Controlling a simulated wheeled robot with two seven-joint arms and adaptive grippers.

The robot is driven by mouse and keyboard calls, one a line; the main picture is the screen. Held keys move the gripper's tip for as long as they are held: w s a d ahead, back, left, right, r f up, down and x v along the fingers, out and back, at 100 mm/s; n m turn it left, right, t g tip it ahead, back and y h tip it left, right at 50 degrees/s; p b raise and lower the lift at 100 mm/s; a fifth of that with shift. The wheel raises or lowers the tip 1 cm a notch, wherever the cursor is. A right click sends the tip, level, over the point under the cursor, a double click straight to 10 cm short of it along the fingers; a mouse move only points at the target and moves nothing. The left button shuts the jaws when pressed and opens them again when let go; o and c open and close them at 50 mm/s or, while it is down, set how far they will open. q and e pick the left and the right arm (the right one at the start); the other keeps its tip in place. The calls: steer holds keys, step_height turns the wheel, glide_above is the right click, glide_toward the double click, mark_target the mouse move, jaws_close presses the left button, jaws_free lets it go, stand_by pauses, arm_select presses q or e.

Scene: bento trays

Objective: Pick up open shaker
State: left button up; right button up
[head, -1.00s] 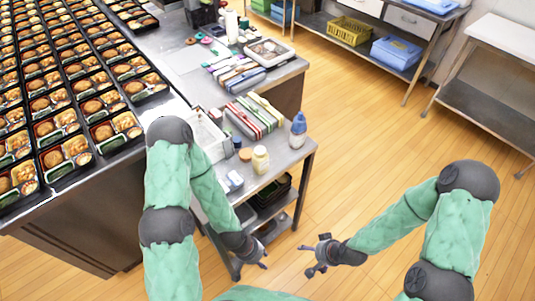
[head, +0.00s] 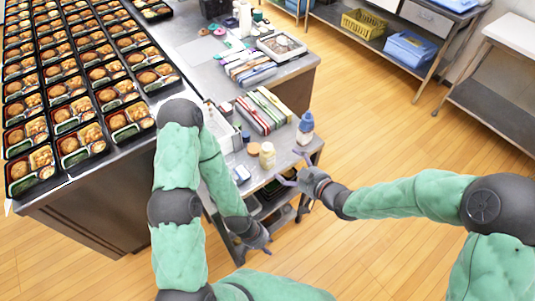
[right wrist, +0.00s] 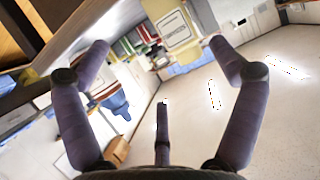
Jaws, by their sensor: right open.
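The shaker (head: 267,156) is a small cream jar with a pale label. It stands upright near the front edge of the metal cart; whether its top is open is too small to tell. In the right wrist view the labelled jar (right wrist: 178,32) shows at the top, between and beyond the fingertips. My right gripper (head: 289,167) is open and empty, just to the right of the jar, apart from it. My left gripper (head: 264,247) hangs low beside the cart, away from the jar; its jaws are too small to read.
A blue-capped bottle (head: 305,129) stands behind and right of the jar. A small round tan item (head: 253,149) lies close to its left. Red, white and green boxes (head: 264,110) lie behind. Bento trays (head: 75,148) fill the table at left.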

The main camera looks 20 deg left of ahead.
mark_target(274, 156)
steer(key=x, duration=0.2)
steer(key=b+x, duration=0.1)
steer(key=r+x, duration=0.1)
steer(key=x, duration=0.1)
steer(key=shift+w+a+f, duration=0.1)
steer(key=shift+a, duration=0.5)
steer(key=shift+b+x, duration=1.05)
steer(key=shift+x, duration=1.55)
steer(key=shift+a, duration=0.15)
steer(key=c, duration=1.3)
